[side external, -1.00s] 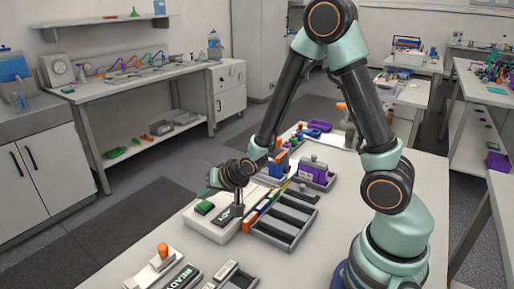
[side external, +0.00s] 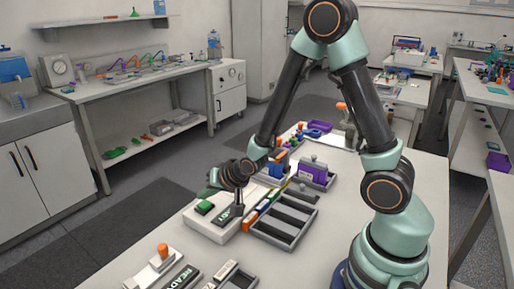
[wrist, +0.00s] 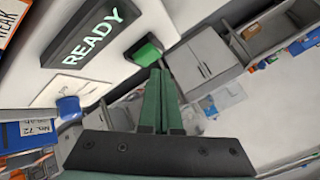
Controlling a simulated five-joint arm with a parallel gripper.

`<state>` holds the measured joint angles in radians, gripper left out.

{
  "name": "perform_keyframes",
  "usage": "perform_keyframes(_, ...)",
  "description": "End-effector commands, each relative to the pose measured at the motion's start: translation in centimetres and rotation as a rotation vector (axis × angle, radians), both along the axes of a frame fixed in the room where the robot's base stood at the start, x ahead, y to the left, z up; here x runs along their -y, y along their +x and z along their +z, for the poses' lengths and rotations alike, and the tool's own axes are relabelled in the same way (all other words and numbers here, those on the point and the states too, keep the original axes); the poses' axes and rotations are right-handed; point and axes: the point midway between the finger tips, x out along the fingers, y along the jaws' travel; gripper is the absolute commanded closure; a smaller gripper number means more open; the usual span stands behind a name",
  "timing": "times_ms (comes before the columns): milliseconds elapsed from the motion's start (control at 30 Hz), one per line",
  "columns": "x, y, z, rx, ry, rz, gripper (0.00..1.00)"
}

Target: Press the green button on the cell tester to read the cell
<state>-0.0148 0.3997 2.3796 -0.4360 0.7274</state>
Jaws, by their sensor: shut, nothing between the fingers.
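The white cell tester (side external: 205,228) lies on the table in the side view, below my gripper (side external: 237,209). Its green button (side external: 204,207) stands on a dark base near the tester's left end; it also shows in the wrist view (wrist: 148,54). A dark display (wrist: 92,36) reading READY lies beside the button in the wrist view. My gripper is shut and empty, its green fingers (wrist: 158,78) together. In the wrist view the tips appear just below the button and overlap its base; I cannot tell whether they touch. In the side view they look right of the button.
A grey slotted tray (side external: 284,222) stands right of the tester, with a purple holder (side external: 314,172) behind it. Another device (side external: 180,278) with a READY display lies at the front. A blue-ended piece (wrist: 68,106) sits near the display in the wrist view.

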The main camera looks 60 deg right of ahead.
Motion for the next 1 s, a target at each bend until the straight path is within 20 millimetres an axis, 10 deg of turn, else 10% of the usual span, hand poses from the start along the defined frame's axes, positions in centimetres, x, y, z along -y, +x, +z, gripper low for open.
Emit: perform_keyframes(1000,-0.19,0.02,-0.88,0.000,0.002,0.002,1.00)
